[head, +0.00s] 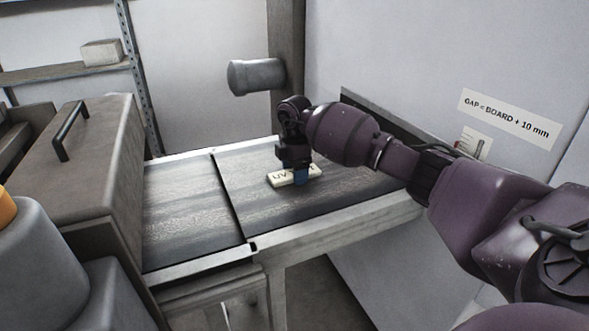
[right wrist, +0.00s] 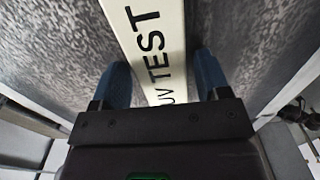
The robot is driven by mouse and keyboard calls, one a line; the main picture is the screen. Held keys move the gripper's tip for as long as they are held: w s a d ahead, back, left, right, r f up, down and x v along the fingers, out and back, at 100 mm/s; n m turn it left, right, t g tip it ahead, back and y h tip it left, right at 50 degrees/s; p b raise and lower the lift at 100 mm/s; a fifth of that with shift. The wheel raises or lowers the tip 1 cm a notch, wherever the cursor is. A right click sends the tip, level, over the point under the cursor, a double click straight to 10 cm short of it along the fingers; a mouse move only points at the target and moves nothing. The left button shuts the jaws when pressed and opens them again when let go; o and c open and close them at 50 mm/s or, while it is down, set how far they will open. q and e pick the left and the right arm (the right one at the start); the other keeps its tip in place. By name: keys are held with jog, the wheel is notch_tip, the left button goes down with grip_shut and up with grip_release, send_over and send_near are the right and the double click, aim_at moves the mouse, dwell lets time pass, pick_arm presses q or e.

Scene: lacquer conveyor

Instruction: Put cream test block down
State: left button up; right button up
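The cream test block (head: 283,181) is a pale bar with dark lettering. In the head view it lies flat at the conveyor belt (head: 262,208), with part of it hidden by my right gripper (head: 301,177). I cannot tell if it rests fully on the belt. In the right wrist view the block (right wrist: 158,45) shows "UV TEST" and runs between the blue fingers of my right gripper (right wrist: 163,75). The fingers straddle it closely, one along each long side; whether both press on it is unclear. My left gripper is not in view.
The belt has clear room left and in front of the block. A seam and another belt section (head: 185,215) lie to the left, beside a brown housing with a handle (head: 95,165). A grey cylinder (head: 257,76) juts out behind. A wall sign (head: 508,115) is at right.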

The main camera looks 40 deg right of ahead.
jog(key=shift+o, duration=0.5)
notch_tip(320, 180, up, 12)
jog(key=p, duration=0.2)
jog(key=shift+r, duration=0.15)
dwell(0.4)
